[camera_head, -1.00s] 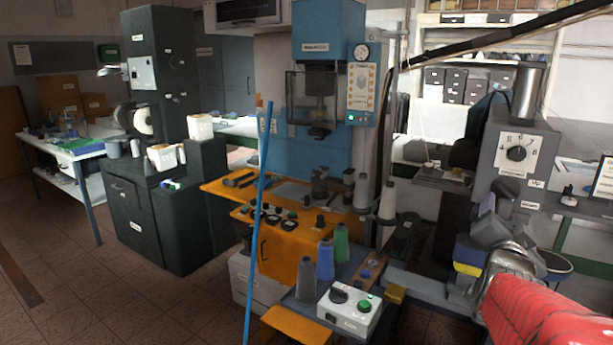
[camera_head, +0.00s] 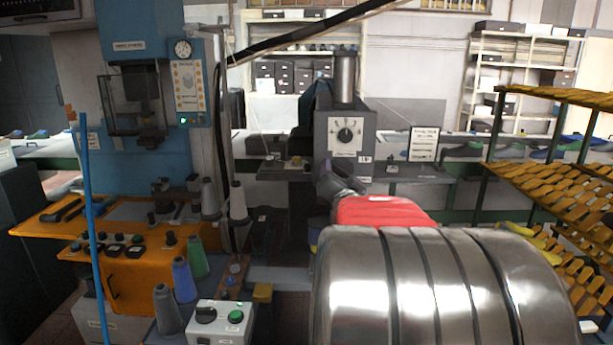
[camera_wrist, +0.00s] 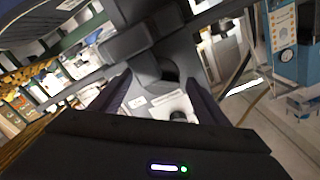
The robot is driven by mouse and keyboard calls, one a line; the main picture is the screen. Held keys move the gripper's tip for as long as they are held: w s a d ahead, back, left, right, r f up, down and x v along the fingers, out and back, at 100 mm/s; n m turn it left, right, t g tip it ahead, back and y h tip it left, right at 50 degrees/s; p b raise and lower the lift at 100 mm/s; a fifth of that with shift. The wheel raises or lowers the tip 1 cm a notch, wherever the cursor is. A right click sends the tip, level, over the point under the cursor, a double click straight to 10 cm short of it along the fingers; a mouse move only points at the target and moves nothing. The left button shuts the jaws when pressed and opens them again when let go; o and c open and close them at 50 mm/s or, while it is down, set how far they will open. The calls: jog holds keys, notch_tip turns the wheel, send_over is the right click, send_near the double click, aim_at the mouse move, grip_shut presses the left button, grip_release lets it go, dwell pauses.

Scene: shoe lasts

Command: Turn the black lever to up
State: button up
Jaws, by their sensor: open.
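No part is plainly a lever. A black knob (camera_head: 345,135) sits on the white dial plate of a grey machine at the picture's middle in the head view. A second black knob (camera_head: 206,315) sits beside a green button on a white control box at the lower left. My gripper shows in the wrist view (camera_wrist: 160,98) with its two dark fingers apart and nothing held between them. Beyond the fingers are a grey machine part and a pale plate with a dark round piece (camera_wrist: 179,116). In the head view my arm hides much of the gripper.
A blue press (camera_head: 135,85) with an orange bench (camera_head: 140,270) stands at left, with thread cones on and beside it. A thin blue pole (camera_head: 90,220) stands in front. A black hose (camera_head: 300,38) crosses the top.

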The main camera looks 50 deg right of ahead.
jog(key=shift+w, duration=0.15)
jog(key=shift+c, duration=0.5)
jog(key=c, duration=0.9)
jog(key=shift+c, duration=0.2)
